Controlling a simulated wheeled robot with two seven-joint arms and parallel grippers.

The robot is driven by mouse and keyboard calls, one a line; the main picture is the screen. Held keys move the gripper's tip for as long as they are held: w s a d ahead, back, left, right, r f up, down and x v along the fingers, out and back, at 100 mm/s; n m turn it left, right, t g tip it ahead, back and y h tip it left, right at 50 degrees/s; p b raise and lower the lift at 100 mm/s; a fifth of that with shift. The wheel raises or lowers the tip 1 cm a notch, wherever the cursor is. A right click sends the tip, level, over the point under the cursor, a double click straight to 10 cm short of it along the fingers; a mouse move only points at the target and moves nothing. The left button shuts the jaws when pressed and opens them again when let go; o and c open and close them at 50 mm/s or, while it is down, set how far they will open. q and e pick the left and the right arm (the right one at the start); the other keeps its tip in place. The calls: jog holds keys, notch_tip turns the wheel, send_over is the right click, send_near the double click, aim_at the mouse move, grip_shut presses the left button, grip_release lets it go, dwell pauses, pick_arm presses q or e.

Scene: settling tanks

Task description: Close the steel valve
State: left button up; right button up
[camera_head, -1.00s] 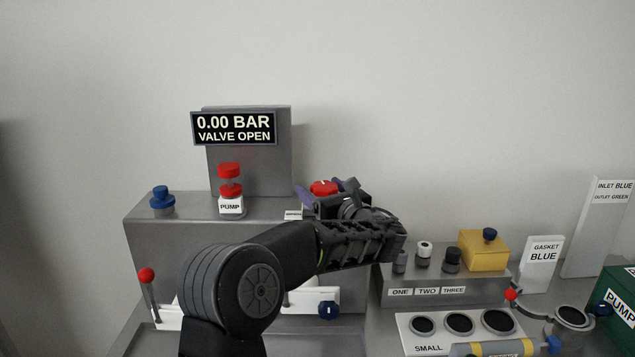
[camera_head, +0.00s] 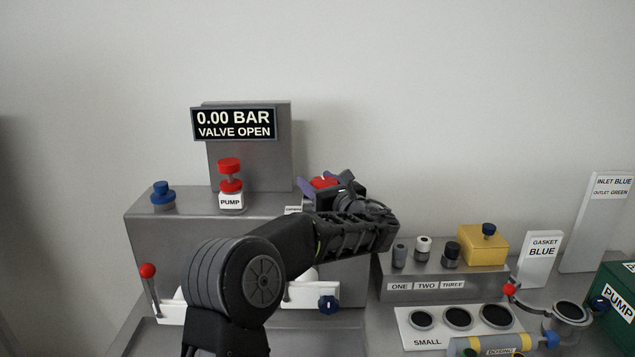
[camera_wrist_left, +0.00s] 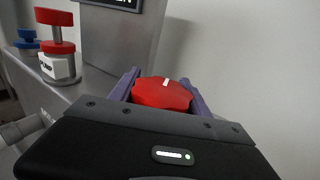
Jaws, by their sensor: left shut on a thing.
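A red knob (camera_head: 324,182) with a white mark sits at the right end of the top of the steel tank (camera_head: 250,240). My left gripper (camera_head: 320,184) comes down over it and is shut on it. The wrist view shows the red knob (camera_wrist_left: 162,93) between the two purple fingers, with the white mark on its top. The knob's lower part is hidden by the gripper. The display (camera_head: 234,124) above the tank reads 0.00 BAR and VALVE OPEN. My right gripper is not in view.
A red pump plunger (camera_head: 230,168) and a blue knob (camera_head: 162,194) stand on the same tank to the left. A red-tipped lever (camera_head: 148,270) stands in front. Several small knobs and a yellow box (camera_head: 484,250) are to the right.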

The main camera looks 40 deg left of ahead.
pick_arm(q)
jog(key=c, duration=0.4)
jog(key=m+t+b, duration=0.1)
jog(key=t+h+b, duration=0.1)
jog(key=b, duration=0.1)
jog(key=m+t+h+b, duration=0.1)
jog(key=shift+w+d+f+m, duration=0.15)
jog(key=shift+w+f+m, duration=0.05)
jog(key=shift+w+m, duration=0.1)
jog(key=shift+r+t+h+b, duration=0.1)
jog(key=shift+t+h+b, duration=0.2)
jog(key=shift+t+b, duration=0.15)
jog(key=shift+w+d+r+m, duration=0.1)
jog(key=shift+r+m, duration=0.05)
jog(key=shift+m, duration=0.15)
jog(key=o, duration=1.4)
